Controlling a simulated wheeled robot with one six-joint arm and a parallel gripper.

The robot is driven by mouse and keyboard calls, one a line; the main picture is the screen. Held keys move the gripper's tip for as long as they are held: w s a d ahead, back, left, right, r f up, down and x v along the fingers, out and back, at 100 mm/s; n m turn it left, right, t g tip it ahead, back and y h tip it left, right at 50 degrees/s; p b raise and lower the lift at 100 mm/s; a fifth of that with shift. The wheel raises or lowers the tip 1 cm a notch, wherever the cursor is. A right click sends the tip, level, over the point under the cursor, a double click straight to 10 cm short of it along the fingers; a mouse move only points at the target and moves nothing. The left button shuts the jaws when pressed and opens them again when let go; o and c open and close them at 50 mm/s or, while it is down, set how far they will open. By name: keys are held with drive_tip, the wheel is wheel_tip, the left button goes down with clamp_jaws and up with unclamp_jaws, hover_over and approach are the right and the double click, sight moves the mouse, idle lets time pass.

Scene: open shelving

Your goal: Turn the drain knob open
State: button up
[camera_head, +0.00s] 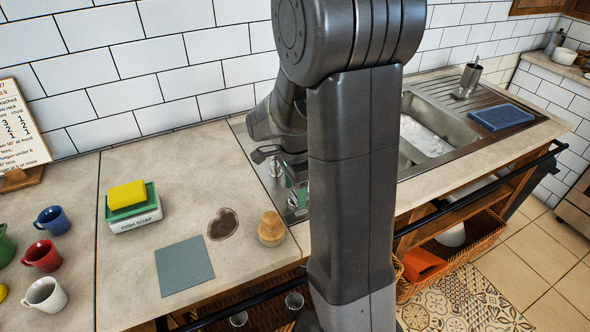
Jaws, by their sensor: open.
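My gripper (272,158) hangs at the left end of the steel sink (243,143), partly hidden by my own arm. It is open, and I see nothing held in it. A small shiny metal piece (277,169) stands on the sink's steel surface just below the fingers; it may be the drain knob, but it is too small and covered to be sure. I cannot tell whether the gripper touches it or how it is turned. My arm hides the middle of the sink. A basin with white contents (428,137) shows to the right of the arm.
On the counter left of the sink are a wooden brush (271,228), a blue-grey cloth (184,265), a dish soap box (134,216) with sponges, and several mugs. A tiled wall stands behind.

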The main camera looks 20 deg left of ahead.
sight(295, 194)
wheel_tip(295, 194, up, 13)
idle(0.3)
drive_tip(key=shift+f, duration=0.1)
wheel_tip(295, 194, down, 14)
drive_tip(key=shift+r, duration=0.1)
idle(0.7)
